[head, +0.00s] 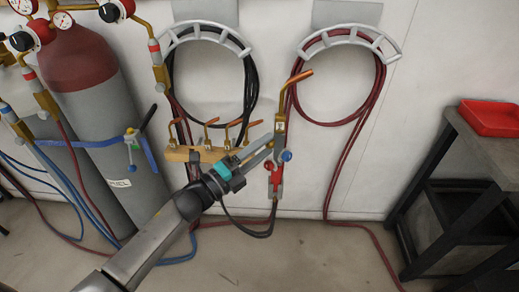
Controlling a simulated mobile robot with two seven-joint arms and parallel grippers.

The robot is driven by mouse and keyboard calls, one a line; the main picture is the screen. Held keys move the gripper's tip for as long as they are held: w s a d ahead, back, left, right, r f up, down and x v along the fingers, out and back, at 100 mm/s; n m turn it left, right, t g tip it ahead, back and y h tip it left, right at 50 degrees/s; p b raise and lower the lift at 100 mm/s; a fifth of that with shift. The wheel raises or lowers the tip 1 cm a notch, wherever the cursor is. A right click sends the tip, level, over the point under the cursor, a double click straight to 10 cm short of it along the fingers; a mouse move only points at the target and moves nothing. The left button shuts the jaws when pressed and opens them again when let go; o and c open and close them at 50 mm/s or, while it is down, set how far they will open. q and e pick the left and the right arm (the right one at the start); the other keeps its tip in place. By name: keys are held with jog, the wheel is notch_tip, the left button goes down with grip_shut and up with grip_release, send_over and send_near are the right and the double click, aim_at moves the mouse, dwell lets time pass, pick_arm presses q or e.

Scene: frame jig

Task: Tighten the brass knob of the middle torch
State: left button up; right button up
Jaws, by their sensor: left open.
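A torch (279,140) with a brass neck, a copper tip pointing up and right, and a red valve body stands near the middle of the head view. A red knob and a blue knob (286,156) show on it. No separate brass knob can be made out clearly. My left gripper (265,149) is open, its fingers just left of the torch's neck; I cannot tell whether they touch it. Several smaller brass and copper torch tips (212,135) stand on a wooden rack (177,155) to the left. My right gripper is out of view.
Grey cylinders with a red-topped one (80,62) and gauges stand at left. Black hose (250,85) and dark red hose (381,85) hang on wall hooks. A dark cart (470,150) with a red tray (489,117) stands at right. Hoses cross the floor; its middle front is clear.

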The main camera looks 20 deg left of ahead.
pick_arm(q)
jog(key=v, duration=1.5)
jog(key=shift+a, duration=0.1)
jog(key=s+a+f+n+g+y, duration=0.2)
jog(key=f+n+y, duration=0.35)
jog(key=f, duration=0.75)
jog(key=s+a+f+n+g+y, duration=0.2)
jog(key=s+f+n+y, duration=0.1)
jog(key=f+n, duration=0.75)
jog(key=s+d+f+n+g, duration=0.2)
jog(key=s+d+f+g, duration=0.1)
jog(key=s+f, duration=0.4)
jog(key=s+d+f+n+g+y, duration=0.1)
jog(key=s+f+g, duration=0.4)
jog(key=s, duration=0.6)
jog(key=s+d+f+n+g, duration=0.4)
jog(key=s+f, duration=0.5)
jog(key=f, duration=0.1)
jog(key=shift+d+n, duration=0.3)
jog(key=shift+d, duration=0.05)
